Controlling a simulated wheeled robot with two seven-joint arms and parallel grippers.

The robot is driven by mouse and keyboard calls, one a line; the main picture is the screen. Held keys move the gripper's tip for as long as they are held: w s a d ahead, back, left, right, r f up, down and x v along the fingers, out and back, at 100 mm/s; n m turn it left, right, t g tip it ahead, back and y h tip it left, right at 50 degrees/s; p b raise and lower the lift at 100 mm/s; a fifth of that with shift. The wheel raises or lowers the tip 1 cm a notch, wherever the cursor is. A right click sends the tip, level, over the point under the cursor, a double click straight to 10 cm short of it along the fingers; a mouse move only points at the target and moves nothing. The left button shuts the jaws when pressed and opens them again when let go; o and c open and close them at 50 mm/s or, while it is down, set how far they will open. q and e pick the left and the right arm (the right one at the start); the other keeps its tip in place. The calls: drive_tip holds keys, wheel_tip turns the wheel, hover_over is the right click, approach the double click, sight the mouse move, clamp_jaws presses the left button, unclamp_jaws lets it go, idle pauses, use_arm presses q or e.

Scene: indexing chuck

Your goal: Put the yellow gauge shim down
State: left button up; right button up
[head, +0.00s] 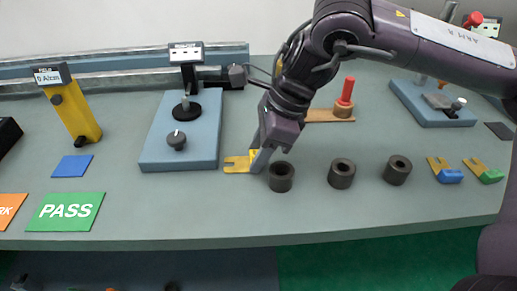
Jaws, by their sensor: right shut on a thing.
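The yellow gauge shim (236,164) is a small flat forked piece at the middle of the table, just right of the blue-grey base plate. My right gripper (258,160) reaches down to it from the upper right and is shut on its right end. The shim is level and at or just above the table top; I cannot tell whether it touches. The fingers hide its gripped end. My left gripper is not in view.
Several dark rings (342,173) stand in a row to the right, the nearest close beside my right gripper. Blue (447,172) and green (487,173) handled shims lie farther right. The base plate (152,148) carries a gauge stand. A green PASS mat (66,212) lies left.

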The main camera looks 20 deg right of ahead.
drive_tip(key=shift+f, duration=0.1)
drive_tip(key=o, duration=1)
